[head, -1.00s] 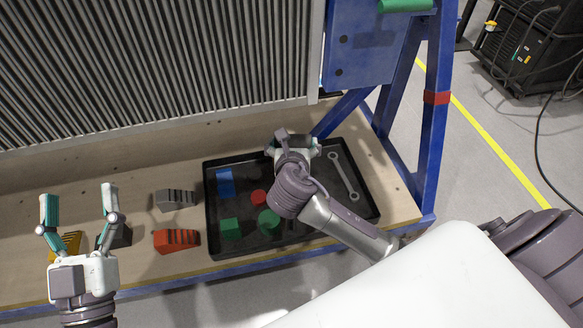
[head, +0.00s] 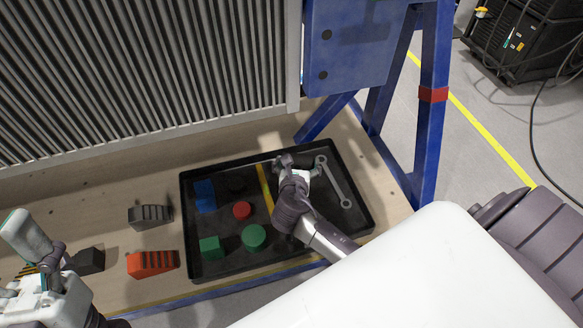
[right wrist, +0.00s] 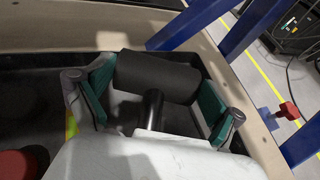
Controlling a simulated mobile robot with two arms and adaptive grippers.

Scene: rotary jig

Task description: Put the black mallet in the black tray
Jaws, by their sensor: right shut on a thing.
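The black mallet (right wrist: 158,77) shows in the right wrist view, its thick dark head between my right gripper's green fingers (right wrist: 157,100), with the handle running down toward the palm. My right gripper (head: 295,168) is shut on the mallet, over the right back part of the black tray (head: 187,225). In the head view my arm and gripper mostly hide the mallet. I cannot tell whether it touches the tray floor. My left gripper (head: 40,245) is at the lower left, partly cut off, away from the tray; its opening is unclear.
The tray holds a blue block (head: 205,196), a red disc (head: 242,210), a green cube (head: 211,248), a green disc (head: 254,237), a yellow strip (head: 265,187) and a wrench (head: 335,182). A blue frame (head: 432,120) stands right.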

